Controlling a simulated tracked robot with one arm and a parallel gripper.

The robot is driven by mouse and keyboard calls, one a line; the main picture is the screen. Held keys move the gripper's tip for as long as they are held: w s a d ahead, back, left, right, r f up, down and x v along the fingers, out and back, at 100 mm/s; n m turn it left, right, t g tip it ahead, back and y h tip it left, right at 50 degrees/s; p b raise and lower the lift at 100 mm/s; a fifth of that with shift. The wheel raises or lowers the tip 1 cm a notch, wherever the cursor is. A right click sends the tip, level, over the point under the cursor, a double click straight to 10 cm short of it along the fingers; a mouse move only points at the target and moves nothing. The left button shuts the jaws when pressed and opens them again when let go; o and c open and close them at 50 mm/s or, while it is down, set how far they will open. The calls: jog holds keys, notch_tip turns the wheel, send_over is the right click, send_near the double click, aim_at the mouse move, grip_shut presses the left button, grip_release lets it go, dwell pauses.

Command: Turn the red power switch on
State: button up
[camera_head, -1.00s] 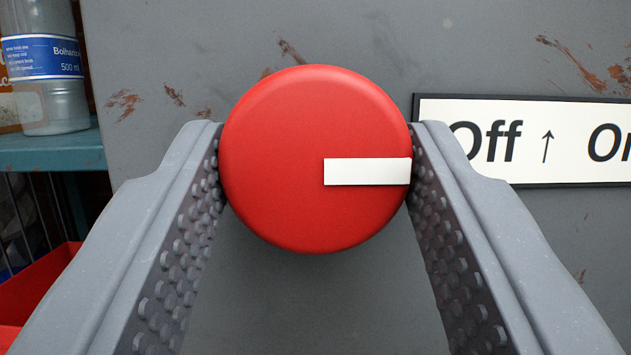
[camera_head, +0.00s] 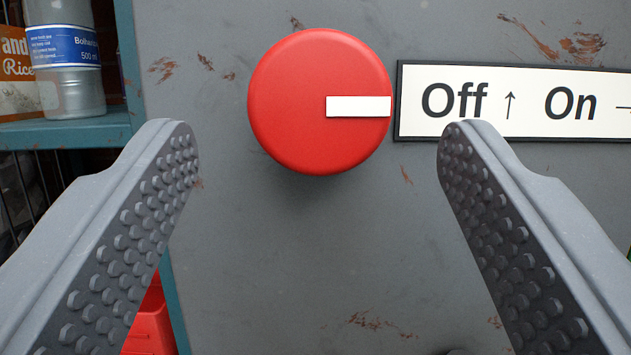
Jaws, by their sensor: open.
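The red power switch (camera_head: 290,110) is a round knob on a grey panel, in the upper middle of the view. Its white mark (camera_head: 358,106) points right. A white label (camera_head: 520,103) to its right reads "Off" with an up arrow and "On" with an arrow partly cut off at the edge, whose visible part is horizontal. My gripper (camera_head: 316,128) is open, with one studded finger left of the knob and one right of it. Both fingers are apart from the knob, and nothing is between them in contact. The right fingertip overlaps the label's lower edge in the picture.
The grey panel (camera_head: 300,260) has rust scratches and is clear below the knob. A red bin (camera_head: 150,325) shows at lower left.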

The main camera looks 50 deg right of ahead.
jog(key=p+v, duration=0.1)
jog(key=v, duration=0.9)
jog(key=shift+a+f, duration=0.25)
jog(key=shift+s, duration=0.15)
